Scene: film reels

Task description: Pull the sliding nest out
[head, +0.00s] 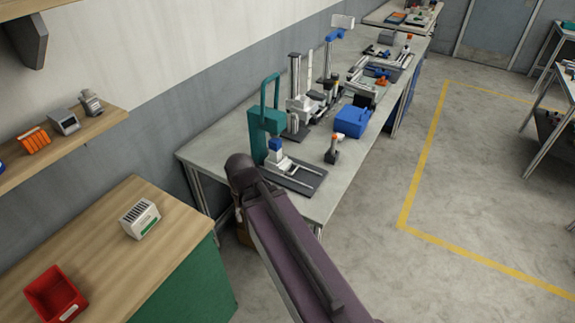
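A teal press (266,122) with a tall loop handle stands at the near end of the grey workbench. At its foot lies a dark base plate (306,179) with light rails that run out to the right. A light block (277,160), which looks like the sliding nest, sits at the press end of the rails, close under the press head. A blue part (275,145) is on or just above it; I cannot tell which. My purple arm rises from the bottom and ends in a dark joint left of the press. My gripper is not visible.
A small grey and orange device (334,149) and a blue box (352,121) stand right of the press on the workbench (226,139). A wooden cabinet at left holds a red bin (55,294) and a white slotted block (139,218).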

